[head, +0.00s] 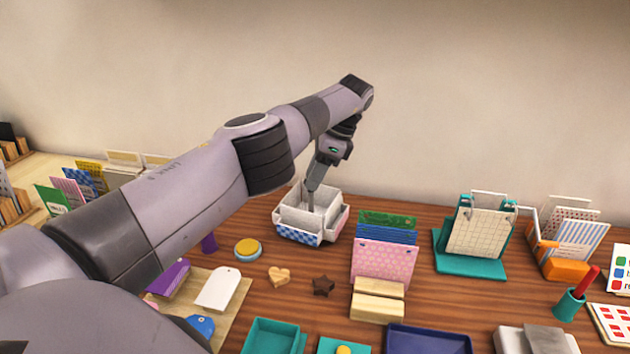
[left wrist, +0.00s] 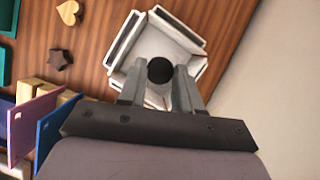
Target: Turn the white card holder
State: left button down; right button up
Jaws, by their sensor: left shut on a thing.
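The white card holder (head: 336,226) stands on the wooden table near the back wall. It has several outward-leaning pockets around a centre, and a blue-checked card (head: 298,236) sits in a front pocket. My left gripper (head: 311,205) reaches down into the middle of the holder. In the left wrist view the holder (left wrist: 146,46) lies under the gripper (left wrist: 160,75), whose fingers are shut on the dark round knob (left wrist: 160,68) at its centre. The lower part of the knob is hidden. My right gripper is not in view.
Right of the holder stand a rack of coloured cards (head: 384,262) and a teal stand with a flip pad (head: 480,235). In front lie a round yellow-topped tin (head: 248,248), a heart (head: 279,276) and a star (head: 323,286). Bare table surrounds the holder.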

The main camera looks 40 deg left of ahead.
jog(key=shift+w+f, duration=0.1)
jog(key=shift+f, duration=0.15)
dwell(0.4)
